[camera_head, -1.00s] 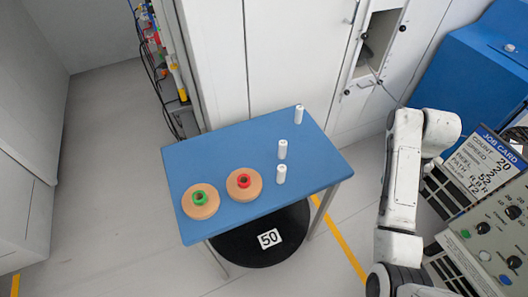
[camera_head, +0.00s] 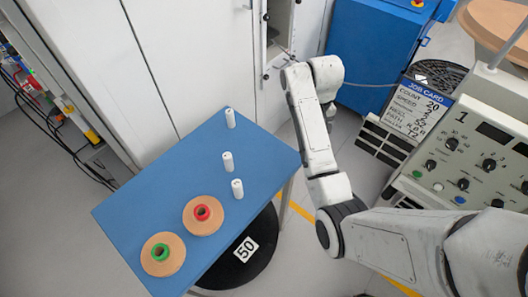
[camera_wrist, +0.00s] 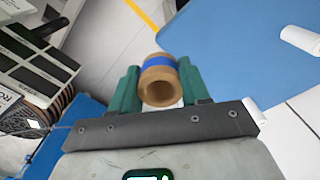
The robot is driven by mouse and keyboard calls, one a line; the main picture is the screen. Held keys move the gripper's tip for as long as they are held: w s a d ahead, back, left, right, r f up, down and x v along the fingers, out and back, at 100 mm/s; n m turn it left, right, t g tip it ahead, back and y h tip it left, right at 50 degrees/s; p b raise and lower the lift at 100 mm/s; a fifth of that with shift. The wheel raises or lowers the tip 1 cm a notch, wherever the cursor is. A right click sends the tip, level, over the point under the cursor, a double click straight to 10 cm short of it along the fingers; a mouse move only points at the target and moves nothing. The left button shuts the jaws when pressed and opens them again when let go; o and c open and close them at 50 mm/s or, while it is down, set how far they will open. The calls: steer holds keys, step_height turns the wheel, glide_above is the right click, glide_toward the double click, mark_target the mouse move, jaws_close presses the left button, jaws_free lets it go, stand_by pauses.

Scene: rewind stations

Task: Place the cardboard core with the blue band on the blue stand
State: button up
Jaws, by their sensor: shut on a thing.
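In the wrist view, the cardboard core with the blue band (camera_wrist: 160,80) is a short brown tube with an open end towards the camera. My gripper (camera_wrist: 158,88) is shut on it, one green finger on each side. In the head view my arm reaches up at the right of the blue table, and its gripper and the core do not show.
The blue table (camera_head: 180,170) bears two tan reels, one with a green hub (camera_head: 165,267) and one with a red hub (camera_head: 217,222), and three white cylinders (camera_head: 228,162). A control panel (camera_head: 470,150) and a job card (camera_head: 415,108) stand at the right. A black disc marked 50 lies under the table.

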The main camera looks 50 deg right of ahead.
mark_target(273, 154)
steer(key=w+a+f, duration=0.1)
steer(key=w+f, duration=0.1)
steer(key=w, duration=0.1)
steer(key=w+a+f+b, duration=0.1)
steer(key=w+a+f, duration=0.1)
steer(key=f, duration=0.1)
steer(key=w+a+f+b, duration=0.1)
steer(key=w+a+f, duration=0.1)
steer(key=w, duration=0.1)
steer(key=shift+w+a+f, duration=0.15)
steer(key=shift+w+f, duration=0.1)
steer(key=shift+w, duration=0.1)
steer(key=shift+w+a+f, duration=0.2)
steer(key=shift+w+f, duration=0.1)
steer(key=shift+f, duration=0.2)
steer(key=shift+w+f, duration=0.1)
steer(key=shift+f, duration=1.55)
steer(key=shift+f, duration=0.15)
steer(key=o, duration=1)
steer(key=shift+o, duration=0.2)
